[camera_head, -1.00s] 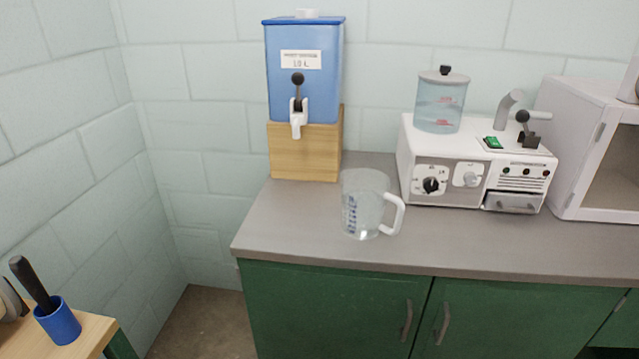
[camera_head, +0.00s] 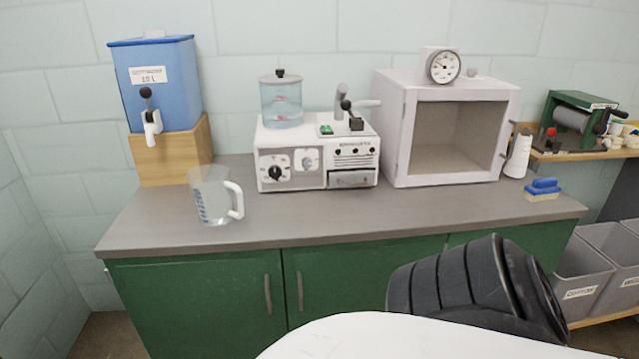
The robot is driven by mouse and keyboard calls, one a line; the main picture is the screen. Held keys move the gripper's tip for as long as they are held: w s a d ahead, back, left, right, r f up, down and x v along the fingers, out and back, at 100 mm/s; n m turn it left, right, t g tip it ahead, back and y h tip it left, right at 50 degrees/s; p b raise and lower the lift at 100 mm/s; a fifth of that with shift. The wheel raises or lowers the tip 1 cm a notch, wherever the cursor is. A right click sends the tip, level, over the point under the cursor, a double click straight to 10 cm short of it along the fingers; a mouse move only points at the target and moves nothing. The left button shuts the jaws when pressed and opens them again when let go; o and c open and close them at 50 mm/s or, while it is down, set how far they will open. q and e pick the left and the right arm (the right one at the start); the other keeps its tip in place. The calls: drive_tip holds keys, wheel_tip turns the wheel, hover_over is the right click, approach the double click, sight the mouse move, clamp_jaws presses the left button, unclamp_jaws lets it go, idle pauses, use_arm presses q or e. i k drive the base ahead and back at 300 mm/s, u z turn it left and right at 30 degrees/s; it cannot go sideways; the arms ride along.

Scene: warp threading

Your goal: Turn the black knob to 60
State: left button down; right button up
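The black knob (camera_head: 275,173) sits on the left front panel of a white machine (camera_head: 317,157) on the grey counter. Its dial markings are too small to read. A second, light knob (camera_head: 309,163) is just right of it. A clear water tank with a black-topped lid (camera_head: 281,101) stands on the machine. Neither gripper's fingers show in the head view. A black ribbed arm part and a white body part of mine fill the lower right, well in front of the counter and apart from the knob.
A clear measuring jug (camera_head: 211,197) stands left of the machine, before a blue dispenser (camera_head: 158,84) on a wooden block. A white open-fronted cabinet (camera_head: 450,135) stands right. The counter (camera_head: 300,217) before the machine is clear. Grey bins (camera_head: 611,250) are far right.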

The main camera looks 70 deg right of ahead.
sight(274, 172)
drive_tip(key=u, duration=0.05)
drive_tip(key=k, duration=0.3)
drive_tip(key=z, duration=1.05)
